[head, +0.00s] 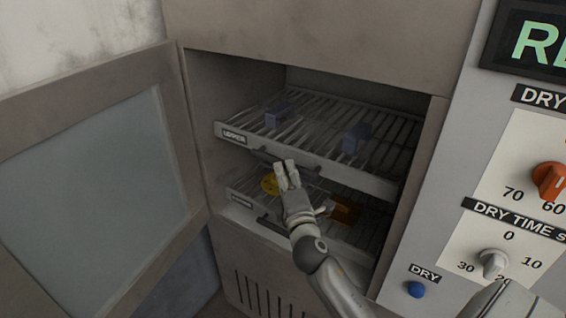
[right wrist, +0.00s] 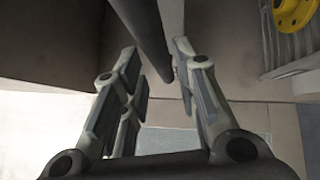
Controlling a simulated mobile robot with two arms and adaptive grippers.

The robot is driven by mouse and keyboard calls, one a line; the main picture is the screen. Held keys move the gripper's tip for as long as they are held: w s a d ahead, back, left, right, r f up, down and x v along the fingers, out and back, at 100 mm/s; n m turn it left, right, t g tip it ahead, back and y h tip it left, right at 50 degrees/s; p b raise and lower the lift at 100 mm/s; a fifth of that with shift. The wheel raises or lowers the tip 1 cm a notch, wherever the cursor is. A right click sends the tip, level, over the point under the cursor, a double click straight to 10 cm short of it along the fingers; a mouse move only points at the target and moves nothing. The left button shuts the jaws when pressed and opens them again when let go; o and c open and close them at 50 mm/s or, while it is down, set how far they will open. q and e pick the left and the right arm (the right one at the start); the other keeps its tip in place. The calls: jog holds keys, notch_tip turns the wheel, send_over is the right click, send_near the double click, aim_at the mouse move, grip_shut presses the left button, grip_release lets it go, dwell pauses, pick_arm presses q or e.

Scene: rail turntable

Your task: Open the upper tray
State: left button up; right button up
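The upper tray (head: 300,150) is a wire rack with a grey front strip labelled UPPER, inside the open cabinet. A dark bar handle (head: 262,155) runs along its front, partly hidden by my gripper. My right gripper (head: 287,172) is in front of this handle. In the right wrist view my right gripper (right wrist: 157,68) has its fingers spread, with a dark bar (right wrist: 150,40) reaching between them, closer to the right finger. Whether a finger touches the bar I cannot tell.
Two blue blocks (head: 355,138) sit on the upper tray. The lower tray (head: 242,201) below holds a yellow round part (head: 269,184) and an orange piece (head: 345,212). The cabinet door (head: 95,180) stands open at left. A control panel (head: 520,150) with knobs is at right.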

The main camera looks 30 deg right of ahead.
jog(key=shift+x, duration=1.75)
jog(key=shift+c, duration=0.4)
grip_shut()
